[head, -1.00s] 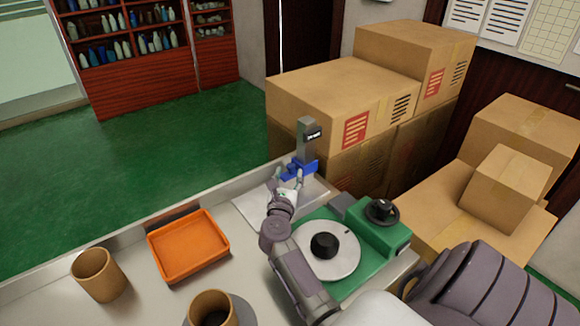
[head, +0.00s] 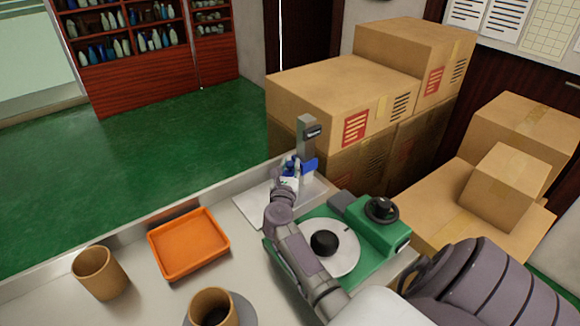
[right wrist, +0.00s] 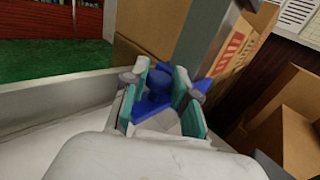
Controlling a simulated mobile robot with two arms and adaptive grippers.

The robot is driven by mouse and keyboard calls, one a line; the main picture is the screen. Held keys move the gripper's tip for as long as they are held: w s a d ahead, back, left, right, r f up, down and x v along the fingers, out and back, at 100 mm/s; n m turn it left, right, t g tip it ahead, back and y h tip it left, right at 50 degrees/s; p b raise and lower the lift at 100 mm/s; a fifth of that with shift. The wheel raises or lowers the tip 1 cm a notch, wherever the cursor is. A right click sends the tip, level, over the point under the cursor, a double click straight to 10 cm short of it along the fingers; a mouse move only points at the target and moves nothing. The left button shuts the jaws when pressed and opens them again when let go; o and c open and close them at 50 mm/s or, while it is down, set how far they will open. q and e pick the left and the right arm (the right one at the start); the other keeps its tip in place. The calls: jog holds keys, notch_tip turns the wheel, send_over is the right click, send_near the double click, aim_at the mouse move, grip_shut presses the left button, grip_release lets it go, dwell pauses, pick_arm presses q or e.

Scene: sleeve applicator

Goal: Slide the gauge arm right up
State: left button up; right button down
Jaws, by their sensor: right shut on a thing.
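The height gauge is a grey upright post (head: 306,137) with a dark display at its top, standing on a pale plate (head: 256,206) at the back of the bench. Its blue gauge arm (head: 310,165) sits low on the post, well below the display. My right gripper (head: 290,170) is shut on the blue gauge arm and hides part of it. In the right wrist view, the blue gauge arm (right wrist: 154,82) shows between the teal fingers, with the grey post just behind to the right. My left gripper is not in view.
A green machine (head: 372,235) with a round disc and black knobs stands right beside my right arm. An orange tray (head: 188,268) and two brown cups (head: 99,273) are on the left of the bench. Stacked cartons (head: 345,90) stand behind the gauge.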

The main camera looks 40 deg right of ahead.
aim_at(290, 166)
notch_tip(290, 166, up, 10)
jog(key=p, duration=0.8)
jog(key=shift+r, duration=0.1)
jog(key=c, duration=0.9)
grip_release()
jog(key=shift+c, duration=0.2)
jog(key=shift+f, duration=0.2)
jog(key=v, duration=0.8)
jog(key=shift+w+a, duration=0.1)
